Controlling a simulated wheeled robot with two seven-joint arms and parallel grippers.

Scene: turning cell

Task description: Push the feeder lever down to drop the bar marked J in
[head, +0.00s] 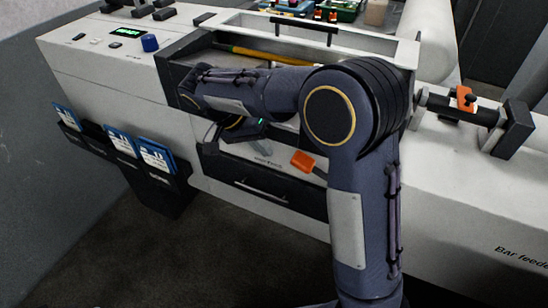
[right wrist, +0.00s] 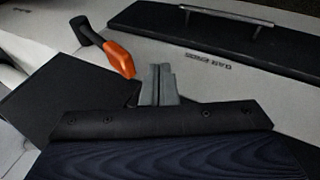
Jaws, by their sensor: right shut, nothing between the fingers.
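A lever with an orange handle (head: 303,161) sticks out from the machine's front. In the right wrist view, the orange handle (right wrist: 119,58) on its black arm is at upper left, tilted. My right gripper (head: 262,147) is in front of the machine, to the left of the orange handle, partly hidden by my arm. In the right wrist view its grey fingers (right wrist: 162,84) are shut and empty, beside the handle and apart from it in the picture. I cannot make out a bar marked J. My left gripper is out of view.
A black drawer (head: 280,200) with a bar handle is below. A yellow bar (head: 250,53) lies behind the machine's open front. Blue-and-white cards stand in black holders (head: 160,183) at left. A black fixture with an orange clamp (head: 465,98) sits on the bar feeder (head: 475,205).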

